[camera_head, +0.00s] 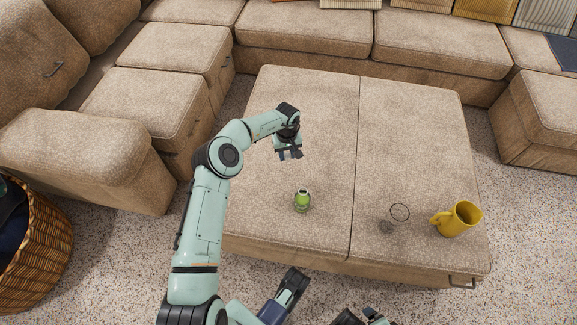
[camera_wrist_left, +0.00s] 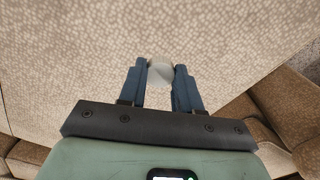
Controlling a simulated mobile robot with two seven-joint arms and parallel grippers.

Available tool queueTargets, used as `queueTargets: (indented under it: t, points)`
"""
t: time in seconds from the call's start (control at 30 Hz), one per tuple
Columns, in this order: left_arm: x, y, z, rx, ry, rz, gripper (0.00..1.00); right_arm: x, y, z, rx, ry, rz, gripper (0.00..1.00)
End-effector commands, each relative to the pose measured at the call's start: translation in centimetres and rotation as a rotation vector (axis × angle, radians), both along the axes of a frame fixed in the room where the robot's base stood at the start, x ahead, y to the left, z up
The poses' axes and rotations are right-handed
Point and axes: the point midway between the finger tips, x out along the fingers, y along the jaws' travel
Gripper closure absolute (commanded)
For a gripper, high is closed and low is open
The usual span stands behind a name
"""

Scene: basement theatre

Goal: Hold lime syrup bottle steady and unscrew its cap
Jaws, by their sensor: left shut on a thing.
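The lime syrup bottle (camera_head: 302,201) is small and green and stands upright on the near part of the ottoman. No gripper touches it. My left gripper (camera_head: 289,156) is above the ottoman, farther back than the bottle and apart from it. In the left wrist view my left gripper (camera_wrist_left: 160,76) is shut on a small pale grey piece (camera_wrist_left: 160,70) that looks like the bottle's cap. The piece sits between the blue fingertips; its underside is hidden.
On the beige ottoman (camera_head: 400,130), a clear glass (camera_head: 398,217) and a yellow mug (camera_head: 459,219) stand to the right of the bottle. A sectional sofa (camera_head: 305,30) borders the back and left. A wicker basket (camera_head: 38,255) is at far left. The ottoman's middle is clear.

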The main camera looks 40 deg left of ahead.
Motion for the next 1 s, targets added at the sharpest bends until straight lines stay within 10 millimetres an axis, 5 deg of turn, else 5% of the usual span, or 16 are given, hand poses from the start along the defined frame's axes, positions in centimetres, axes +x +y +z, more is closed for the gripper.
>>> queueTargets:
  t: [0.13,0.63,1.0]
  points:
    - [0.0,-0.1,-3.5,-0.001,0.001,-0.001,1.0,1.2,-0.6,-0.9,-0.015,-0.029,-0.013,0.08]
    - [0.0,0.0,-8.9,0.0,0.0,0.0,1.0,-0.3,-1.2,-3.0,-0.018,0.023,-0.02,0.08]
    - [0.0,0.0,-9.2,0.0,-0.001,-0.001,1.0,-0.6,-1.2,-3.2,-0.018,0.033,-0.02,0.08]
